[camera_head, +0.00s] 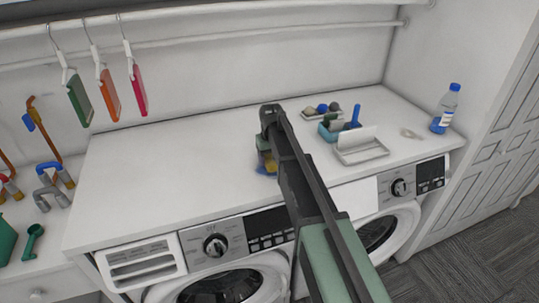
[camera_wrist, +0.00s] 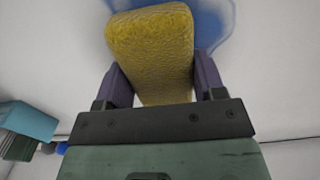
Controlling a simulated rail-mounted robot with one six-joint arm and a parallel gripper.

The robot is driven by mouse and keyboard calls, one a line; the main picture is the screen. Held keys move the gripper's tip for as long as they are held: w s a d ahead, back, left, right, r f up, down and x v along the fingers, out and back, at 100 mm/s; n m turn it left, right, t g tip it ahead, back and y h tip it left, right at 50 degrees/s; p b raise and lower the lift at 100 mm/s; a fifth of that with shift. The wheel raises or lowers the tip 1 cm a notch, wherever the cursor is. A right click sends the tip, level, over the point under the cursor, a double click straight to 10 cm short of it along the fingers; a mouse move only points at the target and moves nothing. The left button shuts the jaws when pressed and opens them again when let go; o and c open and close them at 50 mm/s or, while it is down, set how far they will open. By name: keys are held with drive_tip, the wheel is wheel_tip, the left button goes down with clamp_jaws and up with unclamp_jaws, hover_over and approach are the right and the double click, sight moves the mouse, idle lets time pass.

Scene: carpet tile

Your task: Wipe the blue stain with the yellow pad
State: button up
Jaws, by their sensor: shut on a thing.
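The yellow pad (camera_wrist: 152,50) is held between the two dark fingers of my gripper (camera_wrist: 160,82) in the wrist view. Its far end overlaps the blue stain (camera_wrist: 212,22) on the white countertop, and part of the stain is hidden behind it. Whether the pad touches the surface is hard to tell. In the head view my gripper (camera_head: 266,160) is over the middle of the counter, partly hidden by my arm. A bit of the yellow pad (camera_head: 270,164) and a bit of the blue stain (camera_head: 262,170) show there.
A blue-capped bottle (camera_head: 445,108) is farther right. Hangers with coloured cards (camera_head: 108,95) hang at left. The counter's left part is clear.

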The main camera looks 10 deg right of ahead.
drive_tip(key=shift+s+d, duration=0.2)
drive_tip(key=shift+s, duration=1.1)
drive_tip(key=shift+s+d, duration=0.2)
drive_tip(key=shift+s, duration=1.05)
drive_tip(key=shift+s+d, duration=0.2)
drive_tip(key=shift+s, duration=1.1)
drive_tip(key=shift+s+r+p, duration=0.2)
drive_tip(key=shift+r+p, duration=0.05)
drive_tip(key=shift+p, duration=0.05)
wheel_tip(320, 180, up, 7)
drive_tip(key=p, duration=0.7)
drive_tip(key=shift+w+f, duration=0.1)
